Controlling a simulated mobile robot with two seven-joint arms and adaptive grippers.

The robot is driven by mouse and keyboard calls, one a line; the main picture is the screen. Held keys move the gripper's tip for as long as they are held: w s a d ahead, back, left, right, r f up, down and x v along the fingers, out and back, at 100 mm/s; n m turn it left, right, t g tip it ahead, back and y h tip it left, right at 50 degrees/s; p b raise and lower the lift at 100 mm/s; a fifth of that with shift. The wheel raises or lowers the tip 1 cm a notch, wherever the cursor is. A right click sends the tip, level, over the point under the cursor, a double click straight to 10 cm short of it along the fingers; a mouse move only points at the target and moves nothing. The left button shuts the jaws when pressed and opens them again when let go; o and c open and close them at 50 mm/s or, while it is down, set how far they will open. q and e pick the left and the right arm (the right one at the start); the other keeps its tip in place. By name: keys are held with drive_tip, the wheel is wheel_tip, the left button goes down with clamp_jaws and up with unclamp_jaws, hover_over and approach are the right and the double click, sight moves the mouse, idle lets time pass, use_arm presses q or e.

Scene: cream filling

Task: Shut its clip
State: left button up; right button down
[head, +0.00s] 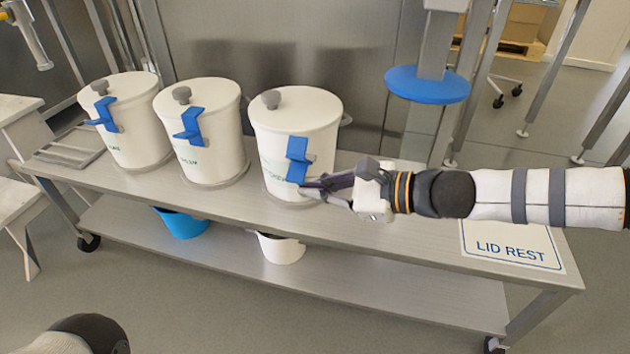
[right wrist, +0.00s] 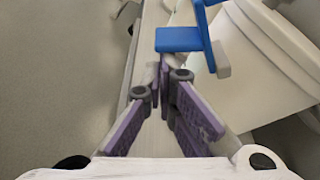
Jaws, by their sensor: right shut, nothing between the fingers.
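Three white tubs with lids stand in a row on the metal table, the right tub (head: 275,140), the middle tub (head: 222,155) and the left tub (head: 140,140). The right tub's blue clip (head: 298,152) hangs down against its front. The middle clip (head: 189,127) and left clip (head: 104,114) jut outward. My right gripper (head: 310,187) is shut and empty, its fingertips just below the right clip. In the right wrist view, the blue clip (right wrist: 180,39) is just beyond the fingertips (right wrist: 164,66); I cannot tell whether they touch. My left gripper is out of view.
The steel table (head: 230,210) has a "LID REST" sign (head: 512,247) at its right end. A blue tub (head: 182,224) and a white tub (head: 281,250) are on the lower shelf. A blue disc (head: 427,84) on a post stands behind the table.

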sight(290, 175)
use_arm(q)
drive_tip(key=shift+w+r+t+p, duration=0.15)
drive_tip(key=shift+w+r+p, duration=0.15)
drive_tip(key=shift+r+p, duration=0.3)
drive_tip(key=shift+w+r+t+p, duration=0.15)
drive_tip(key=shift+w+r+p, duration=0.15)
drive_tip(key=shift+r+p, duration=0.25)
use_arm(e)
wheel_tip(290, 175, up, 2)
drive_tip(key=m+g, duration=0.1)
drive_tip(key=m, duration=0.1)
drive_tip(key=m+g, duration=0.1)
drive_tip(key=m, duration=0.1)
drive_tip(key=shift+s+r+y, duration=0.15)
drive_tip(key=shift+r+y, duration=0.05)
drive_tip(key=shift+y, duration=0.1)
drive_tip(key=shift+a, duration=0.1)
use_arm(q)
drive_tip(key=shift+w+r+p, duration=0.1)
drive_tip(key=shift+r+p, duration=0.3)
drive_tip(key=shift+p, duration=0.05)
use_arm(e)
drive_tip(key=shift+r, duration=0.85)
drive_tip(key=shift+f, duration=0.1)
